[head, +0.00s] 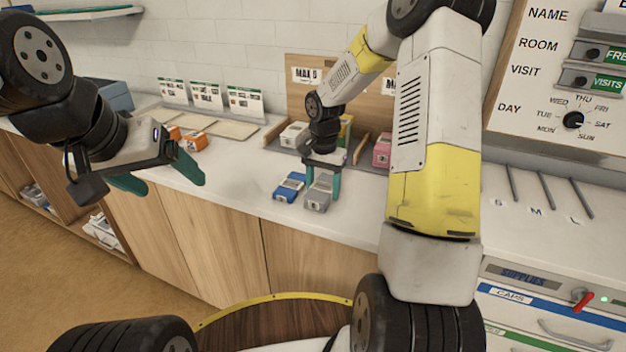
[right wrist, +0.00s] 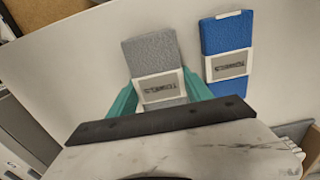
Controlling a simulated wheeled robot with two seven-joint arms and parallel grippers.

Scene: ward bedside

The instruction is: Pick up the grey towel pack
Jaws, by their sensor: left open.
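The grey towel pack (head: 319,194) with a white label lies on the white counter in the head view, just right of a blue towel pack (head: 289,188). My right gripper (head: 322,184) points down over the grey pack, with a teal finger at each side. In the right wrist view the grey pack (right wrist: 152,52) extends out between the two fingers, its label near the tips; whether they press on it I cannot tell. The blue pack (right wrist: 226,50) lies apart to the right there. My left gripper (head: 160,180) is open and empty, in front of the counter's left part.
Orange packs (head: 193,141) and flat wooden boards (head: 233,128) lie on the counter (head: 245,190) to the left. Behind my right gripper stand wooden dividers with a white pack (head: 294,134) and a pink pack (head: 382,151). Pegs (head: 546,190) stand at the right.

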